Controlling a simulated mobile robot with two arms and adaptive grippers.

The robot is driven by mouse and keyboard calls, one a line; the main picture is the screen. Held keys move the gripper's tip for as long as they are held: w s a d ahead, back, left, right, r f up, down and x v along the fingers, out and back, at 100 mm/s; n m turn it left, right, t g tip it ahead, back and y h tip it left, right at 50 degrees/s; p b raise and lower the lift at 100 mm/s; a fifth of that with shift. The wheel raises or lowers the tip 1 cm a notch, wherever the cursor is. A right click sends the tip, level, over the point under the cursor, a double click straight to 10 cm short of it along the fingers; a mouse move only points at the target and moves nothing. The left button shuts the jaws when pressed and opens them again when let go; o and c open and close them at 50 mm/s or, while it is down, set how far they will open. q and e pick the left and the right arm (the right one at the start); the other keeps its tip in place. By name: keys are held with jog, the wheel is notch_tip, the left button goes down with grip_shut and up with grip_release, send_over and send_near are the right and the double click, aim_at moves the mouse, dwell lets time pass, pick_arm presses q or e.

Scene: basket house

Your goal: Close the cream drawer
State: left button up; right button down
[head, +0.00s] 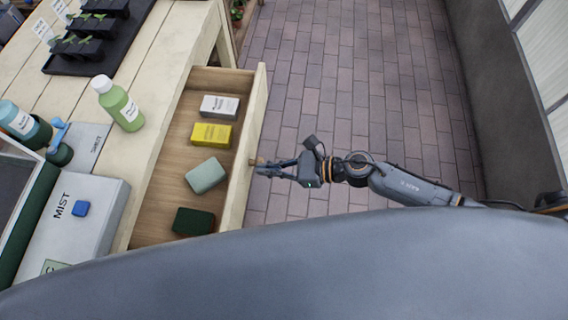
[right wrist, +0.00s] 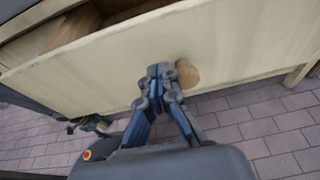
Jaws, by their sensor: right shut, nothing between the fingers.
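The cream drawer (head: 238,190) is pulled out from the cream bench at the left of the head view. Its front panel (right wrist: 110,75) fills the upper part of the right wrist view, with a round wooden knob (right wrist: 187,73). My right gripper (head: 258,168) is shut and empty, with its fingertips at the outer side of the drawer front beside the knob. In the right wrist view the fingertips (right wrist: 161,72) are just left of the knob; I cannot tell whether they touch the panel. My left gripper does not show clearly in either view.
Inside the drawer lie a white box (head: 219,107), a yellow box (head: 212,134), a pale green block (head: 206,175) and a dark green block (head: 193,222). A green bottle (head: 118,104) and a grey MIST box (head: 72,215) stand on the bench. The brick floor (head: 350,90) is clear.

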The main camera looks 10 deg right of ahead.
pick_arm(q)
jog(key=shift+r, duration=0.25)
pick_arm(e)
jog(key=shift+x, duration=1.3)
